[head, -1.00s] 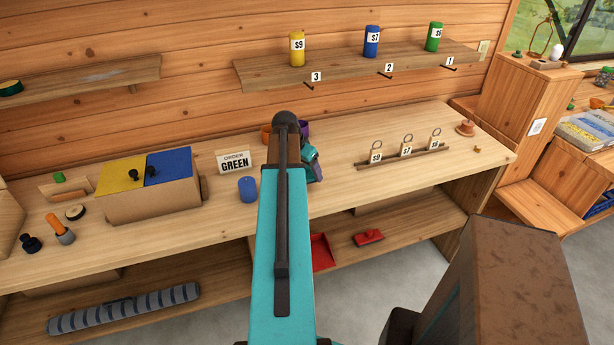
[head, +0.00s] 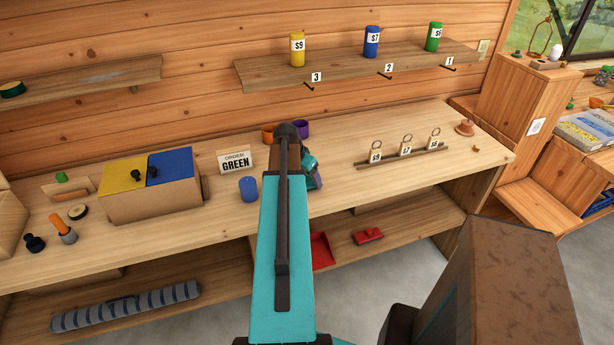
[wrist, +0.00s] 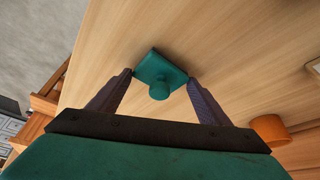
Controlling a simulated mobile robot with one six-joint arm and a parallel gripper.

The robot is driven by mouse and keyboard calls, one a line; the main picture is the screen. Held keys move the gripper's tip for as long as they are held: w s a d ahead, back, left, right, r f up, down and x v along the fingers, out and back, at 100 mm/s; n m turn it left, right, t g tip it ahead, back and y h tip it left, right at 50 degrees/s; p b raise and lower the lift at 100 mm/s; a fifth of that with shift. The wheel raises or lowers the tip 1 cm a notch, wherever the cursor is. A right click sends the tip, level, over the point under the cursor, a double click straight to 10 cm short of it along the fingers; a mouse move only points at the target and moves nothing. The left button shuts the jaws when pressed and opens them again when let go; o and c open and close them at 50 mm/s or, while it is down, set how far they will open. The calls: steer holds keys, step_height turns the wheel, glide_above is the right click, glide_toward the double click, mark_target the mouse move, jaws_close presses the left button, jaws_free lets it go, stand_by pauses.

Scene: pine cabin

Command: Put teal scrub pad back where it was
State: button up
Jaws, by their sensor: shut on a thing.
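The teal scrub pad (wrist: 160,72) is a square pad with a round knob, seen in the wrist view between the two dark purple fingers of my gripper (wrist: 160,80). My gripper is shut on it, over the workbench top. I cannot tell whether the pad touches the bench.
An orange cup (head: 268,130) and a purple cup (head: 302,128) stand close behind my gripper. A blue cylinder (head: 248,189) and a GREEN order sign (head: 235,161) are to its left. A tag rack (head: 400,156) is to the right. The bench front between them is mostly clear.

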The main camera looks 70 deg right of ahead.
steer(key=shift+f, duration=0.15)
steer(key=o, duration=1.1)
steer(key=shift+r, duration=0.35)
steer(key=b+v, duration=0.2)
steer(key=v, duration=0.9)
steer(key=shift+r+b, duration=0.35)
steer(key=shift+b, duration=0.05)
steer(key=shift+w+a, duration=0.1)
